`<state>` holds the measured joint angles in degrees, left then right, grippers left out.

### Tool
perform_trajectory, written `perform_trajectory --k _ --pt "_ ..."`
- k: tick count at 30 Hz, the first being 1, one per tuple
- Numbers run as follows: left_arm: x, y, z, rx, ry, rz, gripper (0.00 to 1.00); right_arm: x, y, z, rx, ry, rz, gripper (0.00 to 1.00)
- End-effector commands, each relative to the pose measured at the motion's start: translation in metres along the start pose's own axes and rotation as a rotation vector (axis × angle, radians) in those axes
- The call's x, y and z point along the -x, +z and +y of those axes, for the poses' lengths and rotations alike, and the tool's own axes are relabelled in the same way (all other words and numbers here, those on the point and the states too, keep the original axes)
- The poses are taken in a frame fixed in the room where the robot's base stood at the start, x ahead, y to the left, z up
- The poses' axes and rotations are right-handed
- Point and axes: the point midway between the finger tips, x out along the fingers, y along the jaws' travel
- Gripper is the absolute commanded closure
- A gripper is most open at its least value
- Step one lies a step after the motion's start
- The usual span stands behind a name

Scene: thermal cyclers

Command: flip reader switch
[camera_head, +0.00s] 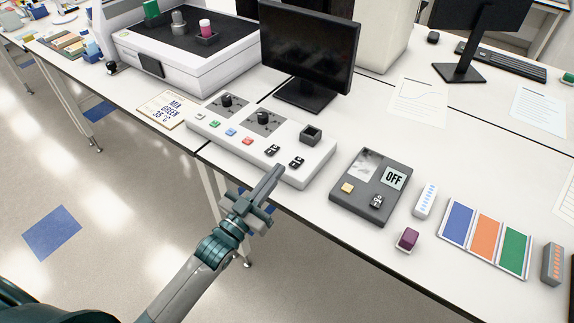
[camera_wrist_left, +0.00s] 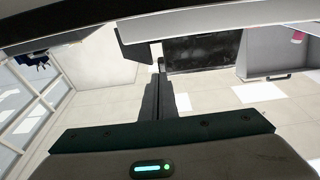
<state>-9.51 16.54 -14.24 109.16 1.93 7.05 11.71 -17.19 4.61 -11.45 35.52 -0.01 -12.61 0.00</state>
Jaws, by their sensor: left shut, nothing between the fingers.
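A dark grey box (camera_head: 345,203) with an "OFF" display (camera_head: 394,179) stands near the front edge of the bench in the head view. It carries a small black switch (camera_head: 376,201) and a yellowish button (camera_head: 347,188). My left gripper (camera_head: 275,175) is shut and empty, at the front edge of the white control panel and to the left of the grey box. I cannot tell whether it touches the panel. In the left wrist view the closed fingers (camera_wrist_left: 158,92) lie side by side. My right gripper is out of view.
The white control panel (camera_head: 215,130) has knobs, coloured buttons and two black switches. A monitor (camera_head: 310,45) stands behind it. A white vial rack (camera_head: 425,199), a purple block (camera_head: 407,239) and a colour card (camera_head: 485,237) lie right of the grey box.

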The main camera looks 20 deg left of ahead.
Motion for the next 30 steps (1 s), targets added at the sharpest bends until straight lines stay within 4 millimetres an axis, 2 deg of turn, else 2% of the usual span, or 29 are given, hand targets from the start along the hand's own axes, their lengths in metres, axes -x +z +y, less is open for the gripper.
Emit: perform_trajectory --k 1,10,12,18,30 --pt "-0.011 -0.005 0.0 0.0 0.0 0.002 1.0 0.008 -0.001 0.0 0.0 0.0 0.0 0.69" --pt "-0.065 -0.005 0.0 0.001 0.0 0.002 1.0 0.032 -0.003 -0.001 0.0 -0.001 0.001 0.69" --pt "-0.058 0.009 0.0 0.002 -0.001 -0.005 1.0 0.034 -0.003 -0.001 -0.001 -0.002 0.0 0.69" --pt "-0.051 0.028 0.0 0.0 0.0 -0.002 1.0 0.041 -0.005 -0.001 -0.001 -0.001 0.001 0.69" --pt "-0.047 0.038 0.0 0.0 0.0 0.0 1.0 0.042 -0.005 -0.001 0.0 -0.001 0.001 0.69"
